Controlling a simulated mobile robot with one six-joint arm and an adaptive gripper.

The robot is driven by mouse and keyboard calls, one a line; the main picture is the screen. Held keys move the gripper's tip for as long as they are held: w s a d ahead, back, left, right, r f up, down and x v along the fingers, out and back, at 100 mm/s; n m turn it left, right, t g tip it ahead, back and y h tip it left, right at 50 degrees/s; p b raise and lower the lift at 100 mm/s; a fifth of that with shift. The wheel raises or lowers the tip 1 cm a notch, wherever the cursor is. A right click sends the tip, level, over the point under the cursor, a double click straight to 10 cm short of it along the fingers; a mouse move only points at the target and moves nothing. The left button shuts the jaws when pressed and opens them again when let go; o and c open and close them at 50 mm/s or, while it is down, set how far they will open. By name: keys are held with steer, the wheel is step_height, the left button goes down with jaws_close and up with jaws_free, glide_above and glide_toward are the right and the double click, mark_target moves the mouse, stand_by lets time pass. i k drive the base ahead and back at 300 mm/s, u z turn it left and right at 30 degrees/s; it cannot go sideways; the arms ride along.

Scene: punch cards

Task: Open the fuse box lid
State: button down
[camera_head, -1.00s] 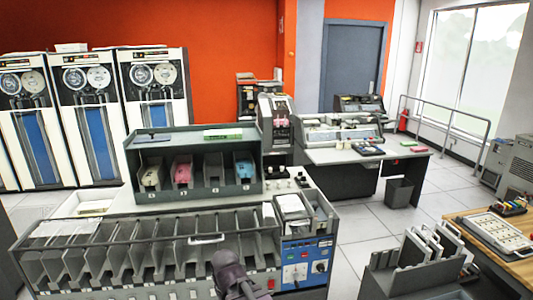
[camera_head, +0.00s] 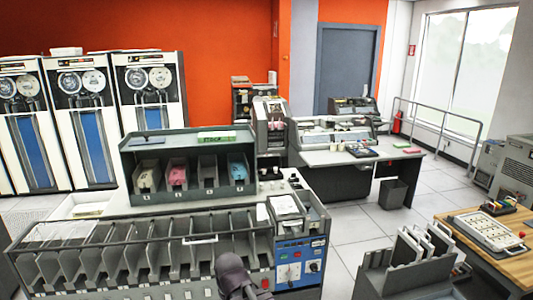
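I cannot tell for certain which thing is the fuse box. A pale flat case (camera_head: 494,232) with rows of slots lies on the wooden table at the right. A box with a pale top (camera_head: 285,207) sits at the right end of the grey card sorter, above a blue control panel (camera_head: 290,272). No lid clearly stands open on either. A dark rounded part of my arm shows at the bottom, in front of the sorter. My gripper's fingers are not visible.
The long sorter (camera_head: 150,255) with several bins fills the front left. A grey rack (camera_head: 400,270) with upright plates stands front right. A bin (camera_head: 396,192) stands by the rear desk (camera_head: 345,158).

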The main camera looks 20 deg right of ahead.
mark_target(268, 161)
steer(key=z, duration=0.05)
steer(key=i, duration=0.9)
